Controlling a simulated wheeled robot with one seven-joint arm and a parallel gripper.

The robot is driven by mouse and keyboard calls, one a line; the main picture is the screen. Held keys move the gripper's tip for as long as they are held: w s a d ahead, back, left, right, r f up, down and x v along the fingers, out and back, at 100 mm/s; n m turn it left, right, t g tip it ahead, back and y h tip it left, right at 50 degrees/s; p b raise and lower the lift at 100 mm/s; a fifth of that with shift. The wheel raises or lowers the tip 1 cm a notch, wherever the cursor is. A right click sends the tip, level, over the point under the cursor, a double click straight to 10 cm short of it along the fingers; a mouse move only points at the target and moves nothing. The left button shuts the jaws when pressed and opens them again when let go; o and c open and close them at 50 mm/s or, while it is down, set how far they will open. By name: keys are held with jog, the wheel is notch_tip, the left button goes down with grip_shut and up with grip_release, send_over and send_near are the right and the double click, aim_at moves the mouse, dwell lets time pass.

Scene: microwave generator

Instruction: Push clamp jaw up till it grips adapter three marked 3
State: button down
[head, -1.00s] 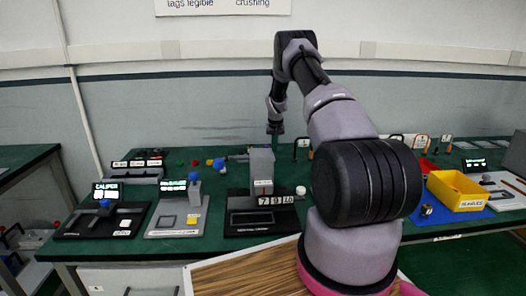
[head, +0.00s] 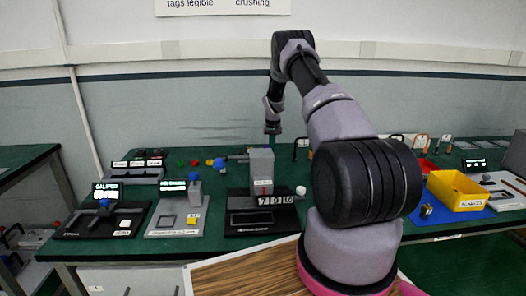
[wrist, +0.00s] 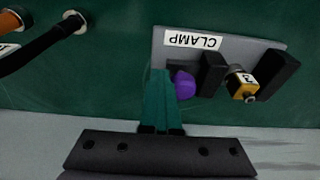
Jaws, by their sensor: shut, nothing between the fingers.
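In the wrist view the clamp (wrist: 172,54) is a grey plate with an upside-down CLAMP label. It carries a purple knob (wrist: 184,84), a dark jaw block (wrist: 211,74) beside the knob, and a second dark block (wrist: 275,78) at the right. A black-and-yellow adapter (wrist: 241,84) with a small white tag marked 3 stands between the blocks. Whether either block touches it I cannot tell. My gripper (wrist: 161,78) is shut and empty, its teal fingers just left of the knob; contact is unclear. In the head view my gripper (head: 272,130) is over the bench's back, behind a grey block.
A dark cable (wrist: 40,48) and orange-ended part lie at the wrist view's upper left. In the head view, the grey block device (head: 261,165) stands in front of the gripper, with caliper (head: 105,210) and other stations leftward. A yellow bin (head: 455,190) is at right.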

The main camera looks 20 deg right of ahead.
aim_at(264, 146)
jog(key=shift+w+a, duration=0.3)
jog(key=shift+a, duration=0.7)
jog(key=shift+w+a, duration=0.25)
jog(key=shift+a, duration=0.7)
dwell(1.6)
jog(key=shift+s+d+r, duration=0.1)
jog(key=shift+s+d, duration=0.05)
jog(key=shift+d, duration=0.5)
jog(key=shift+d+r, duration=0.1)
jog(key=shift+r, duration=3.8)
